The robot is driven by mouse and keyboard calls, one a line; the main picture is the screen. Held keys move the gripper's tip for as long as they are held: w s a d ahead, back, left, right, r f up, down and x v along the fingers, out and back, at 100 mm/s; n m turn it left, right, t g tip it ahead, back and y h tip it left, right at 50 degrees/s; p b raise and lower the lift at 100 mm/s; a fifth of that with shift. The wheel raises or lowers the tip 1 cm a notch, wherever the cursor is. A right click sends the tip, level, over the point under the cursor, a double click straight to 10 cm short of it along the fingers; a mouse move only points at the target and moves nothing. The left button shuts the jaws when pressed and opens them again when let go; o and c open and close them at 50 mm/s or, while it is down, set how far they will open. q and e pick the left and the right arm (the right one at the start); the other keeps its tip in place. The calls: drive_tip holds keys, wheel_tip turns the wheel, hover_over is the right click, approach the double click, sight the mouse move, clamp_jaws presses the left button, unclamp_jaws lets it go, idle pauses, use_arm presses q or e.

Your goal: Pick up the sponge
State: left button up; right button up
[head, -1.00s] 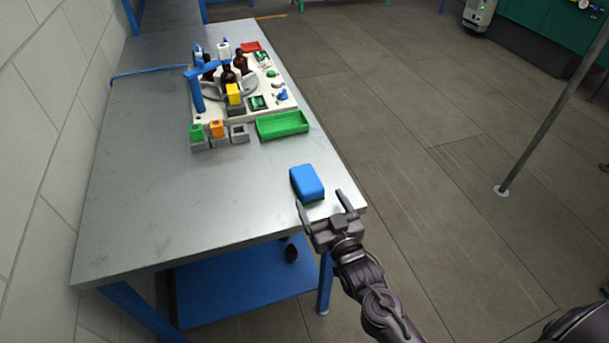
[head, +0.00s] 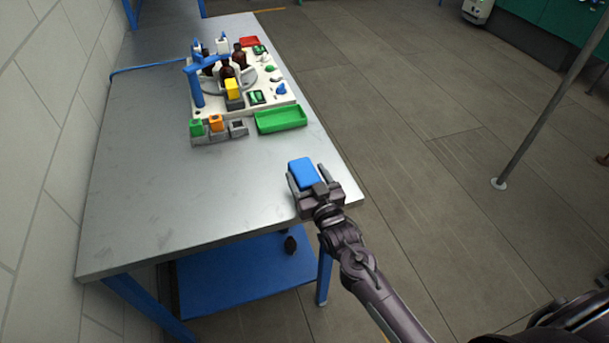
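The sponge (head: 304,171) is a blue block near the right front corner of the grey metal table. My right gripper (head: 306,177) comes from the lower right, with one finger on each side of the sponge. The fingers look closed against its sides, and the palm covers its near end. I cannot tell whether the sponge still rests on the table or is slightly off it. My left gripper is not in view.
A green tray (head: 281,119) lies farther back on the table (head: 180,190). Behind it a white board (head: 270,100) carries brown bottles, a blue post and small coloured blocks. The table's left and front areas are clear. A metal pole (head: 545,105) stands at right.

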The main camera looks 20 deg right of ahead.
drive_tip(key=c, duration=0.8)
drive_tip(key=shift+o, duration=0.2)
